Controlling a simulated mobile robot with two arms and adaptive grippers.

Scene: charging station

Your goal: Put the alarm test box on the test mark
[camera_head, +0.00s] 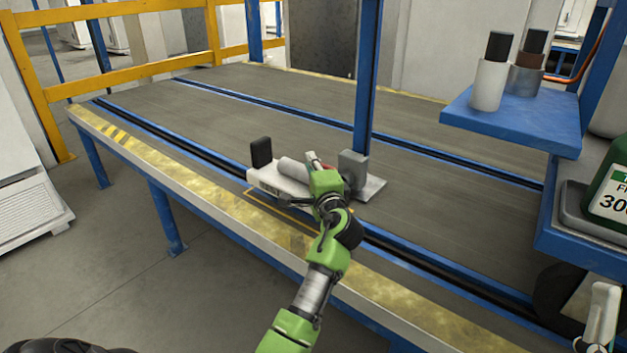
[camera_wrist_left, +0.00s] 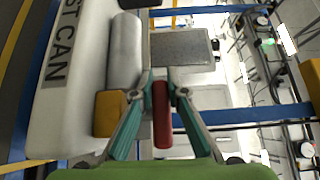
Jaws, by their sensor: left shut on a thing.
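The alarm test box (camera_head: 268,182) is a white body with a black block, a grey cylinder and dark lettering. In the left wrist view the box (camera_wrist_left: 75,110) fills the left side, with part of its lettering, the grey cylinder and a yellow block showing. My left gripper (camera_head: 318,172) is at its right part; its fingers (camera_wrist_left: 162,100) close around a red bar that appears to belong to the box. The test mark seems to be the yellow outline (camera_head: 281,213) on the bench, just in front of the box and partly hidden. I cannot tell whether the box touches the bench.
A blue post (camera_head: 366,80) rises behind my left gripper, with a grey block (camera_head: 353,168) at its foot. The bench (camera_head: 215,110) is clear at the back left. A blue shelf (camera_head: 510,122) with two cylinders overhangs at right, above a green container (camera_head: 608,190).

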